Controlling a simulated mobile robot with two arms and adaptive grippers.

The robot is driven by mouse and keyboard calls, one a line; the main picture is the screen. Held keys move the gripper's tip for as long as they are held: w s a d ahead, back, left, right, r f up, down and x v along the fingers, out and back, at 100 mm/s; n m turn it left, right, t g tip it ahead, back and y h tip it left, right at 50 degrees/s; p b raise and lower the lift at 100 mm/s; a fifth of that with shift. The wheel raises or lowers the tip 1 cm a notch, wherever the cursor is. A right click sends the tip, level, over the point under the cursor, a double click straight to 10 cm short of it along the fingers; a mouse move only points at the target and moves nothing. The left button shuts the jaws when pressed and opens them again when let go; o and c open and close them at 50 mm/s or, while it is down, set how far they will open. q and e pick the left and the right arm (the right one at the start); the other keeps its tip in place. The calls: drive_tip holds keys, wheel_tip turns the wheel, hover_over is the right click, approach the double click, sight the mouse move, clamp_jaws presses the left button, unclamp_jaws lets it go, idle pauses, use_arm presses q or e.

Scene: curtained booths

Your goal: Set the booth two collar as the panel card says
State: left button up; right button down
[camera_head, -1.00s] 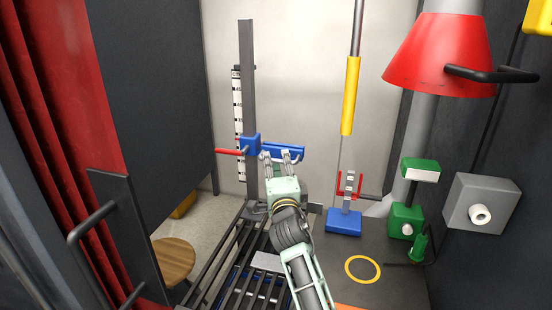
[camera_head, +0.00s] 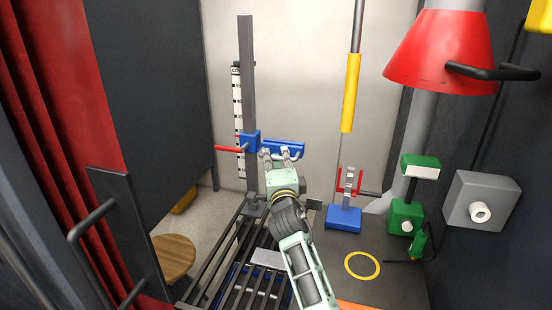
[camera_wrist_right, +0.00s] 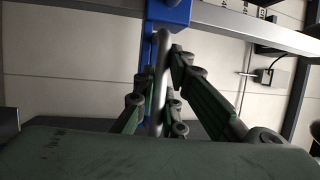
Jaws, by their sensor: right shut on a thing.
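The blue collar (camera_head: 250,142) sits around a grey upright post (camera_head: 247,85), beside a black-and-white scale (camera_head: 237,110). A red lever (camera_head: 229,149) sticks out to its left and a blue arm (camera_head: 284,147) to its right. My right gripper (camera_head: 281,155) is at this blue arm. In the right wrist view, its fingers (camera_wrist_right: 160,92) are shut on a grey bar handle (camera_wrist_right: 161,70) below the blue part. The scale marks are too small to read. I cannot make out a panel card. My left gripper is not in view.
A black slatted rack (camera_head: 240,255) lies below the post. To the right stand a blue-based stand (camera_head: 343,219), a green device (camera_head: 405,216) and a red cone shade (camera_head: 440,55). A yellow ring (camera_head: 362,265) marks the grey counter. A dark panel with a handle (camera_head: 92,220) is at left.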

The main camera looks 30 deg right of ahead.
idle(0.3)
wheel_tip(320, 180, up, 7)
drive_tip(key=p, duration=0.3)
drive_tip(key=shift+p, duration=0.4)
drive_tip(key=c, duration=1.8)
unclamp_jaws()
drive_tip(key=shift+f, duration=0.1)
drive_tip(key=shift+c, duration=0.2)
drive_tip(key=shift+f, duration=0.15)
drive_tip(key=v, duration=0.7)
drive_tip(key=shift+s+a, duration=0.15)
drive_tip(key=shift+s, duration=0.1)
